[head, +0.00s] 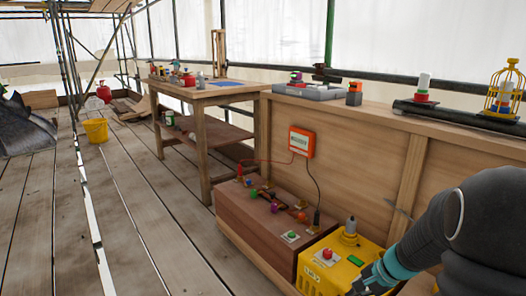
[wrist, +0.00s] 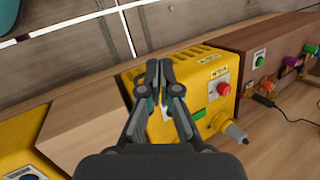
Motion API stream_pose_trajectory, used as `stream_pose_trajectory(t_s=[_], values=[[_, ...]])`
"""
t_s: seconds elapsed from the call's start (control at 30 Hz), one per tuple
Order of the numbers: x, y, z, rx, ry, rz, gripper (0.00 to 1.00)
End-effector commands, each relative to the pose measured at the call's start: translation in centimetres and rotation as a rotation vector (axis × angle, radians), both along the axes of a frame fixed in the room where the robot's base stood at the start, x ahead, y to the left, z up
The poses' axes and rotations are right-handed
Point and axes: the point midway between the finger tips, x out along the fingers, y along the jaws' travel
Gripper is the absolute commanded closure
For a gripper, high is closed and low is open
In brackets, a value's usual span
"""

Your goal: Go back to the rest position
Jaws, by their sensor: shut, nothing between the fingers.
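My gripper (wrist: 159,64) is shut and empty in the wrist view. Its fingertips lie in front of the yellow box (wrist: 200,66), apart from or touching it I cannot tell. In the head view my arm comes in from the lower right, and my gripper's fingers are mostly out of sight at the bottom edge. The yellow box (head: 318,270) carries a red button (head: 327,254), a green part (head: 354,260) and a grey plug-like piece (head: 350,228).
A brown box (head: 245,215) with coloured knobs stands beside the yellow box. An orange box (head: 301,142) hangs on the wooden panel with cables. A workbench (head: 210,88) stands further back. A yellow bucket (head: 96,130) stands on the plank floor, which is mostly clear at left.

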Motion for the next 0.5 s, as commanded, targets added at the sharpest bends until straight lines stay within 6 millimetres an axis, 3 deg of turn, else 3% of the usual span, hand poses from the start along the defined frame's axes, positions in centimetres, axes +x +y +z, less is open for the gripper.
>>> stream_pose_trajectory(t_s=[0.03, 0.1, 0.5], values=[[-1.4, 0.9, 1.7, -0.04, -0.009, 0.074, 1.0], [-3.4, 1.8, 3.3, -0.094, -0.012, 0.172, 1.0], [-13.3, 4.7, 11.4, -0.414, -0.071, 0.609, 1.0]])
